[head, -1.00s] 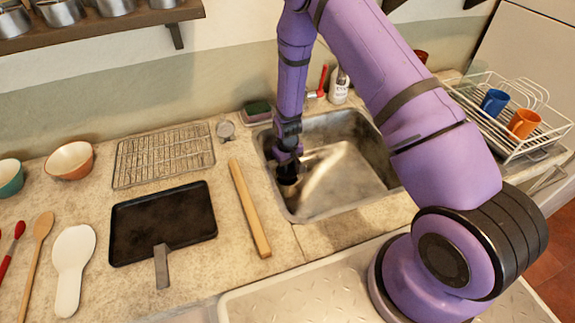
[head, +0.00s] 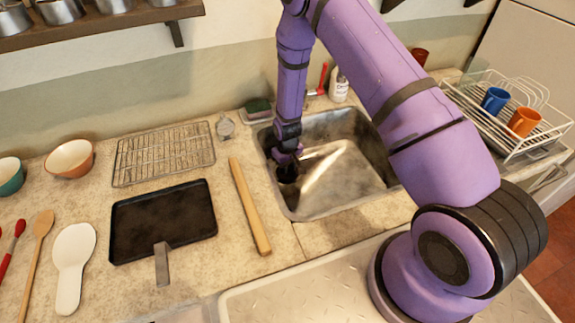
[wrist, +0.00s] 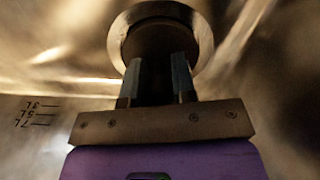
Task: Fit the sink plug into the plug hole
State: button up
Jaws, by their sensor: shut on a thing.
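The steel sink (head: 345,165) is set into the counter. My gripper (head: 287,170) points down into its left part, low near the basin floor. In the wrist view my gripper's two fingers (wrist: 157,68) are closed on a dark piece between them, which I take to be the sink plug (wrist: 155,84). Just beyond the fingertips is a round metal ring with a dark centre, which looks like the plug hole (wrist: 203,38). The fingers overlap its near edge. The plug's lower part is hidden, so I cannot tell whether it is seated in the hole.
The sink walls stand close around my gripper. A wooden bar (head: 250,207), black tray (head: 163,222) and wire rack (head: 163,153) lie left of the sink. A sponge holder (head: 258,109), red-handled tap (head: 322,80) and white bottle (head: 339,86) stand behind. A dish rack (head: 510,115) is right.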

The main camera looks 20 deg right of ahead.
jog(key=shift+f, duration=0.4)
jog(key=o, duration=1)
notch_tip(320, 180, up, 11)
jog(key=shift+f, duration=0.1)
